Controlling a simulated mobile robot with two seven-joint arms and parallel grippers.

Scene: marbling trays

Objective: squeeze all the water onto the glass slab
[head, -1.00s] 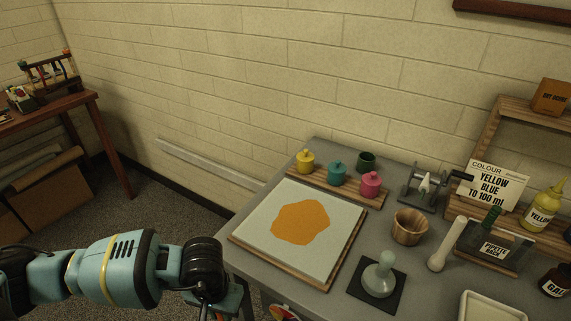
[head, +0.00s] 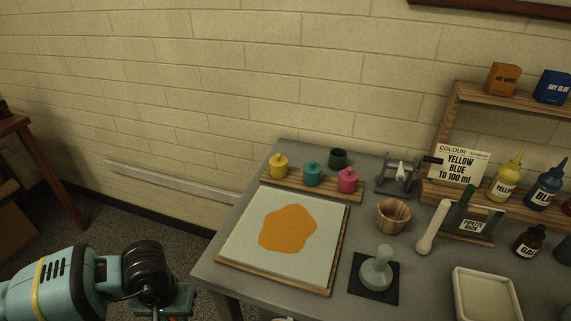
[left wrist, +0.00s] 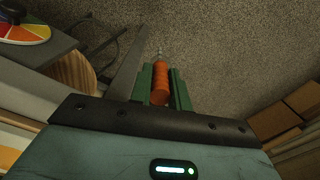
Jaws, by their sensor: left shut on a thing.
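A pale slab (head: 333,222) lies on a wooden board at the table's left, with an irregular orange patch (head: 287,227) in its middle. My left gripper (left wrist: 161,76) is shut on an orange ribbed thing (left wrist: 160,88) with a thin metallic tip, over the floor in the left wrist view. In the head view, my left arm is low at the left, off the table, its fingers not clearly visible. No water can be made out. My right gripper is out of view.
A glass muller (head: 377,272) stands on a dark mat at the front. Lidded pots including a yellow one (head: 279,167) line the back. A wooden cup (head: 393,215), white pestle (head: 432,228), cream tray (head: 486,296) and labelled bottles, one yellow (head: 507,180), occupy the right.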

